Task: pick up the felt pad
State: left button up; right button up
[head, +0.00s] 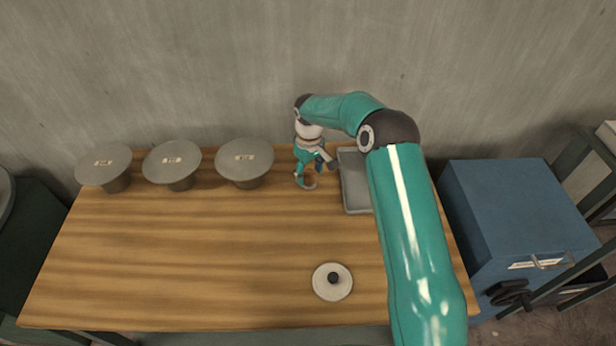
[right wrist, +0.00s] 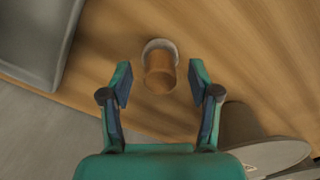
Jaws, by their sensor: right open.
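In the right wrist view a small brown cylinder with a pale grey round end (right wrist: 160,70), which looks like the felt pad, stands on the wooden table. My right gripper (right wrist: 160,82) is open, with one finger on each side of the cylinder and a gap to both. Nothing is held. In the head view my right gripper (head: 317,174) is low over the back of the table, and its fingers largely hide the cylinder. My left gripper is not in view.
Three grey round-topped stands with labels (head: 244,158) line the table's back left. A grey tray (head: 356,190) is close to the right of my gripper. A white disc with a dark knob (head: 333,290) lies at the front. The table's middle left is clear. A blue cabinet (head: 515,215) stands right.

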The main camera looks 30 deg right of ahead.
jog(key=shift+f, duration=0.2)
grip_shut()
jog(key=shift+r, duration=0.15)
jog(key=shift+w+r, duration=0.1)
jog(key=shift+r, duration=0.4)
notch_tip(320, 180, up, 9)
jog(key=b, duration=0.2)
notch_tip(320, 180, up, 10)
jog(key=p, duration=0.1)
send_over(309, 172)
jog(key=shift+f, duration=0.1)
